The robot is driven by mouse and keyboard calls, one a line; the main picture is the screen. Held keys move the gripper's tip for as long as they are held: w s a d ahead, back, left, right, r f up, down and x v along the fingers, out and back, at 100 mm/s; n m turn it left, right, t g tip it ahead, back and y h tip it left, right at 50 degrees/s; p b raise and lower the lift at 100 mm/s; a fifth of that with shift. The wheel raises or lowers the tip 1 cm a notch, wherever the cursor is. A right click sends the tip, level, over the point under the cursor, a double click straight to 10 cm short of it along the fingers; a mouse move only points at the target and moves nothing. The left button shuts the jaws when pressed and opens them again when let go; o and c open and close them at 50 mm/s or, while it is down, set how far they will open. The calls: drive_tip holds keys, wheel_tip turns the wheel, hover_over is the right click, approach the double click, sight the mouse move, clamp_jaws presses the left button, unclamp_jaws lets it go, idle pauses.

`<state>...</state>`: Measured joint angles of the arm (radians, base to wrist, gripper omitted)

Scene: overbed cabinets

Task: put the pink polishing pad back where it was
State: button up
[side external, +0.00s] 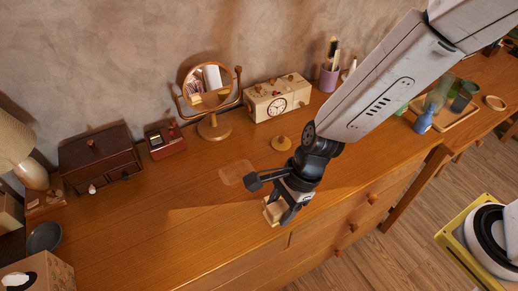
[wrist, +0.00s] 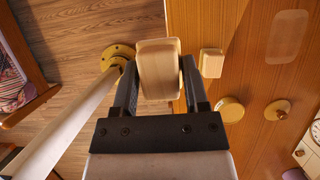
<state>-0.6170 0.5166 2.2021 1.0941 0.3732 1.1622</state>
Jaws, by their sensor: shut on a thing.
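My gripper (side external: 285,208) is near the front edge of the dresser top. In the wrist view, the gripper (wrist: 155,90) is shut on a pale beige block with rounded edges (wrist: 157,66), held between its two fingers. The block also shows partly hidden in the side view (side external: 271,212). I see no clearly pink pad; whether the held block is the polishing pad I cannot tell. A faint, pale, see-through rectangle (side external: 237,172) lies flat on the dresser top, left of my gripper; it also shows in the wrist view (wrist: 287,37). I cannot tell if the held block touches the wood.
A knobbed round lid (side external: 281,142), a clock box (side external: 276,98), a mirror (side external: 208,85), a small red box (side external: 165,141) and a dark drawer chest (side external: 100,160) stand toward the wall. A blue vase (side external: 423,122) is at the right.

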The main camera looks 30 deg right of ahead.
drive_tip(key=shift+s+d+r, duration=0.1)
drive_tip(key=shift+s+d, duration=0.2)
drive_tip(key=shift+s, duration=0.45)
drive_tip(key=shift+s+d+r, duration=0.1)
drive_tip(key=shift+s+d, duration=0.15)
drive_tip(key=shift+s, duration=0.45)
approach(231, 227)
drive_tip(key=shift+s+a+f, duration=0.3)
drive_tip(key=shift+a+f, duration=0.05)
drive_tip(key=shift+a, duration=0.15)
drive_tip(key=shift+s+a+f, duration=0.25)
drive_tip(key=shift+a+f, duration=0.1)
drive_tip(key=shift+a, duration=0.1)
drive_tip(key=shift+w+a+f, duration=0.25)
drive_tip(key=shift+w+f, duration=0.1)
drive_tip(key=shift+f, duration=0.15)
drive_tip(key=shift+w+a+f, duration=0.15)
drive_tip(key=shift+w+f, duration=0.05)
drive_tip(key=shift+f, duration=1.6)
drive_tip(key=shift+f, duration=0.1)
